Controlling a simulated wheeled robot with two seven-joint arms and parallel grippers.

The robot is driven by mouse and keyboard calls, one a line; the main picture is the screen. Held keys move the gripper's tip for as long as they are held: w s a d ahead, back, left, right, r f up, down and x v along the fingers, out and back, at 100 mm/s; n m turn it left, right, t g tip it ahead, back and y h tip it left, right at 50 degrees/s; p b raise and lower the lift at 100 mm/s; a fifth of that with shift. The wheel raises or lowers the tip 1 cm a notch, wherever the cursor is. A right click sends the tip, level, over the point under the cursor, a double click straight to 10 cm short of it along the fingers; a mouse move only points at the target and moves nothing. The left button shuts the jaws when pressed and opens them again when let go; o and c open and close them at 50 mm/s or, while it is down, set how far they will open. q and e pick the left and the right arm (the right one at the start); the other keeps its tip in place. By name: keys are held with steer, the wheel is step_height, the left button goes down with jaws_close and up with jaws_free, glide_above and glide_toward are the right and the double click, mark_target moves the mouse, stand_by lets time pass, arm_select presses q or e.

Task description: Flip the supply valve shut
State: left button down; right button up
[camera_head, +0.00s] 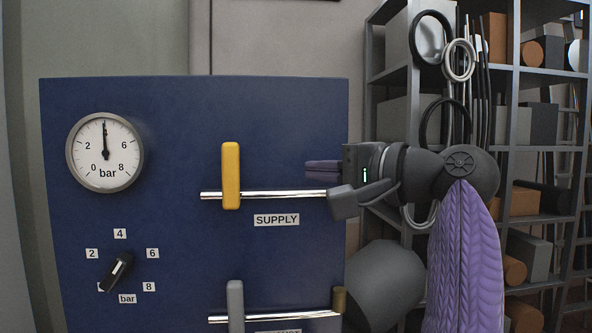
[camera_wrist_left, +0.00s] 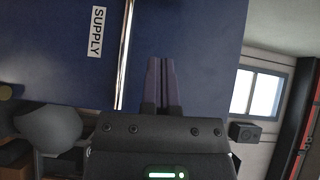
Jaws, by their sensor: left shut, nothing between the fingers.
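The supply valve has a yellow lever (camera_head: 231,175) standing upright across a horizontal chrome pipe (camera_head: 275,195) on a blue panel. The SUPPLY label (camera_head: 276,219) is below the pipe, right of the lever. My left gripper (camera_head: 322,172) is at the panel's right side, right of the lever and apart from it, just above the pipe's right part. Its fingers are shut and empty; they also show together in the left wrist view (camera_wrist_left: 160,83), beside the pipe (camera_wrist_left: 124,55) and the SUPPLY label (camera_wrist_left: 97,32). The yellow lever is not in the wrist view. My right gripper is not in view.
The blue panel (camera_head: 185,215) also carries a round gauge (camera_head: 105,152) with its needle straight up, a black knob (camera_head: 117,270), and a second pipe with a grey lever (camera_head: 235,305) below. Shelves with boxes (camera_head: 540,200) stand behind at right. The space left of my gripper is clear.

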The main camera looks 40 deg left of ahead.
arm_select(q)
steer(key=d, duration=0.3)
steer(key=shift+w, duration=0.2)
